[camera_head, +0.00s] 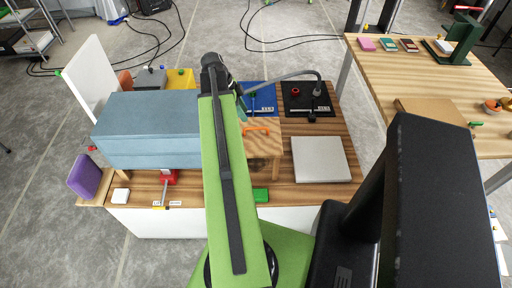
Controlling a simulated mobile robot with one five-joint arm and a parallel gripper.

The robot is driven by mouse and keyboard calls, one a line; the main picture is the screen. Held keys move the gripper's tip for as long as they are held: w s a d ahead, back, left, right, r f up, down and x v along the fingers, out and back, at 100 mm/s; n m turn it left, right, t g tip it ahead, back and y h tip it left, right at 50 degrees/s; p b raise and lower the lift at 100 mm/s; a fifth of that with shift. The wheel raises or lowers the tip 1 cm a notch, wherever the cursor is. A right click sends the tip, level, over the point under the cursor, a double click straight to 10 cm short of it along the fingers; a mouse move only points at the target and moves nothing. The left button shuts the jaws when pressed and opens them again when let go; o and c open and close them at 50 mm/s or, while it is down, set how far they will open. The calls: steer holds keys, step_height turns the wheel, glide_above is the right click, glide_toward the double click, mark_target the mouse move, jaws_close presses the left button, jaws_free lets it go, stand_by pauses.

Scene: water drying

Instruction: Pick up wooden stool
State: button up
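A small light wooden stool (262,144) stands on the striped wooden table, just right of my green arm. Its pale top shows wavy grain, and a leg shows below the right part of the top. My arm covers its left side. A small orange and green object lies on or over its top. My gripper (241,103) is beyond the far end of the arm, pointing down near the stool's back edge. It is mostly hidden behind the arm, so its fingers and any contact with the stool cannot be made out.
A blue-grey box (145,130) stands close left of my arm. A grey square slab (320,159) lies right of the stool. Blue (262,97) and black (306,98) panels are behind it. Another wooden table (420,75) stands at the right.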

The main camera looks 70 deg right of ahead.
mark_target(256, 128)
steer(key=b+x, duration=0.4)
steer(key=x, duration=0.2)
steer(key=shift+f, duration=0.3)
steer(key=shift+s+f, duration=0.1)
steer(key=b+x, duration=0.5)
steer(key=shift+s+d, duration=0.2)
steer(key=shift+s, duration=0.25)
steer(key=shift+r, duration=0.35)
jaws_close()
